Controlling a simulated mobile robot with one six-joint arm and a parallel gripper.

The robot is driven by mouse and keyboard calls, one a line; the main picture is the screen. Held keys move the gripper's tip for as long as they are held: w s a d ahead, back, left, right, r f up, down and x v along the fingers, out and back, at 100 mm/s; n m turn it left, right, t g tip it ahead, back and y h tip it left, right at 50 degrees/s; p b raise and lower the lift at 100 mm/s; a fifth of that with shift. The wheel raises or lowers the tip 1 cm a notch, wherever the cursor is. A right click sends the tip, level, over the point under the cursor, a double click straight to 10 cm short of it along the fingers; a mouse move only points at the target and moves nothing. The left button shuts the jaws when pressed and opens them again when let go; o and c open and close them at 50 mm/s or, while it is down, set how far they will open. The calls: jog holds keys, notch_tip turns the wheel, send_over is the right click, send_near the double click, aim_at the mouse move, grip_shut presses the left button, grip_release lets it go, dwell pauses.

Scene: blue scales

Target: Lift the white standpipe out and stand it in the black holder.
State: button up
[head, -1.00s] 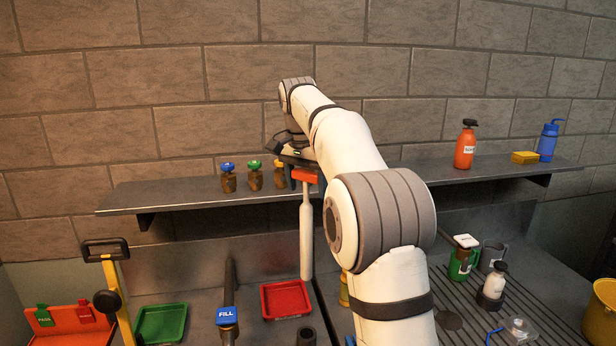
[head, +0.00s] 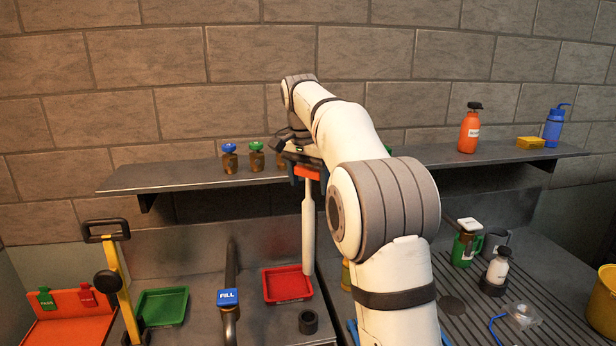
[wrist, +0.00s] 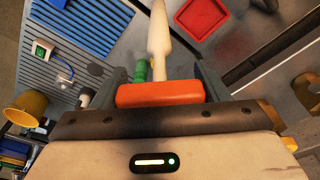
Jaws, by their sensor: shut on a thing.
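The white standpipe (head: 308,228) hangs upright from my gripper (head: 307,178), its lower end free in the air. In the head view that end overlaps the right edge of the red tray. My gripper is shut on the orange top of the standpipe; the orange part (wrist: 160,93) fills the space between the fingers in the wrist view, with the white pipe (wrist: 158,40) beyond it. The black holder (head: 308,322), a short open ring, stands on the counter at the lower middle, nearer than the pipe and empty.
A red tray (head: 283,298), a blue FILL pipe (head: 229,298) and a green tray (head: 145,318) are left of the holder. The shelf (head: 160,179) behind bears small brown bottles (head: 256,163). A ribbed drain board with bottles (head: 496,268) lies right.

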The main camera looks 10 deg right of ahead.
jog(key=b, duration=1.1)
send_near(308, 257)
jog(key=shift+w+d+f, duration=0.25)
jog(key=shift+w+f, duration=0.2)
jog(key=shift+f, duration=0.45)
jog(key=shift+w+d+f, duration=0.25)
jog(key=shift+w+f, duration=0.2)
jog(key=shift+f, duration=0.5)
jog(key=shift+w+d+f, duration=0.25)
jog(key=shift+w+f, duration=0.15)
jog(key=shift+f, duration=1.5)
jog(key=shift+f+b, duration=1.1)
jog(key=shift+f, duration=0.6)
jog(key=o, duration=1.7)
